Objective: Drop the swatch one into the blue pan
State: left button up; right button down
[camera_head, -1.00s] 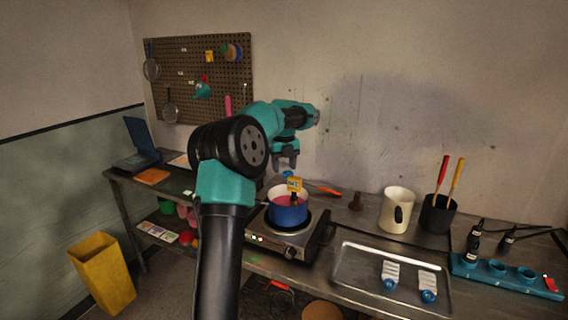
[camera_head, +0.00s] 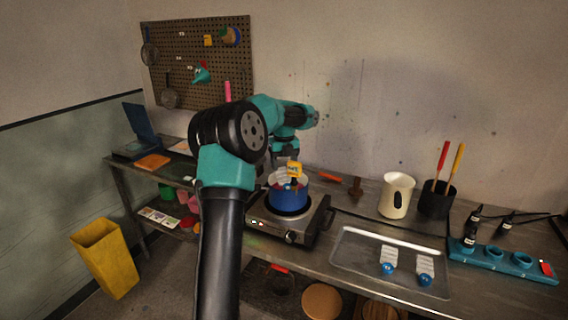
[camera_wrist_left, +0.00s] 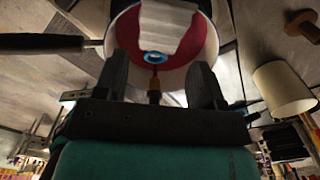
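The blue pan (camera_head: 290,199) stands on the hot plate; red liquid shows inside it in the left wrist view (camera_wrist_left: 205,40). A white ribbed swatch (camera_head: 277,177) with a blue round tag lies tilted in the pan's mouth; the left wrist view shows it (camera_wrist_left: 168,25) beyond the fingertips. Its number is not readable. My left gripper (camera_head: 286,157) is just above the pan, its fingers (camera_wrist_left: 158,80) spread apart with nothing pinched between them. A yellow-headed gauge (camera_head: 294,169) at the pan partly blocks the view. My right gripper is not in view.
The hot plate (camera_head: 262,214) sits on the bench. A metal tray (camera_head: 352,261) to the right holds two more swatches (camera_head: 388,258). A cream jug (camera_head: 397,196) and a dark holder with red and yellow handles (camera_head: 436,199) stand behind it.

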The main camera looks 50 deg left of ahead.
aim_at(284, 178)
pick_arm(q)
jog(key=o, duration=0.3)
jog(key=shift+r, duration=0.1)
notch_tip(284, 178, up, 17)
jog(key=shift+r, duration=0.1)
dwell(0.7)
dwell(0.7)
